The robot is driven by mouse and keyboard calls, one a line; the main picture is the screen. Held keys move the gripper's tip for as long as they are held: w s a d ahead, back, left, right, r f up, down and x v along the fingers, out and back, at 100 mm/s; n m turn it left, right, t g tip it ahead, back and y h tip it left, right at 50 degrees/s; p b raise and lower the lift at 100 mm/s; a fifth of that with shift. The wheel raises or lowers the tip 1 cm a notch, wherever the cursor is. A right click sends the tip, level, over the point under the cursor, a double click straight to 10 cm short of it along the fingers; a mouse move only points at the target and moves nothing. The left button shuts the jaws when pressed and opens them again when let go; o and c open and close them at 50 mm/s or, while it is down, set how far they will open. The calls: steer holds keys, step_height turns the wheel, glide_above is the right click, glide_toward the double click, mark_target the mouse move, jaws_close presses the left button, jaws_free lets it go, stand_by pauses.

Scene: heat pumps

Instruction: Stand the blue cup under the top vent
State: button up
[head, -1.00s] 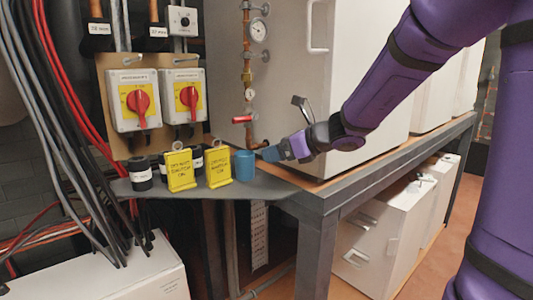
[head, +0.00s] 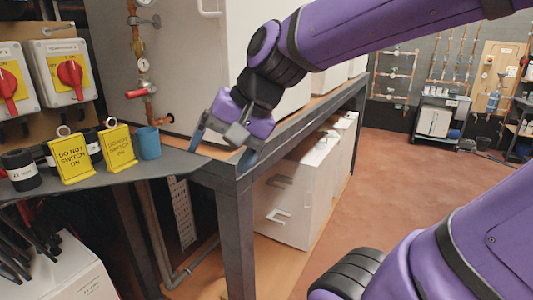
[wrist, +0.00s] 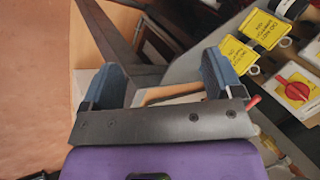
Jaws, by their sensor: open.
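The blue cup (head: 148,143) stands upright on the dark grey shelf (head: 95,192), just right of the yellow tags in the head view. My gripper (head: 221,152) is open and empty, right of the cup and apart from it. Its blue-tipped fingers point down over the bench corner. The open fingers also show in the wrist view (wrist: 163,78), with the grey bench edge between and beyond them. I cannot make out the cup in the wrist view. No vent can be made out in either view.
Yellow tags (head: 119,146) and black cylinders (head: 21,170) crowd the shelf left of the cup. A large white unit (head: 195,70) stands behind it, with a copper pipe (head: 137,45) alongside. White units (head: 296,190) stand under the bench. The red-brown floor (head: 420,150) at right is open.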

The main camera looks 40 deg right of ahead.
steer(key=s+d+n+h, duration=0.4)
steer(key=s+n, duration=0.2)
steer(key=shift+d+n, duration=0.3)
steer(key=shift+n, duration=0.1)
steer(key=shift+s, duration=0.1)
stand_by(0.6)
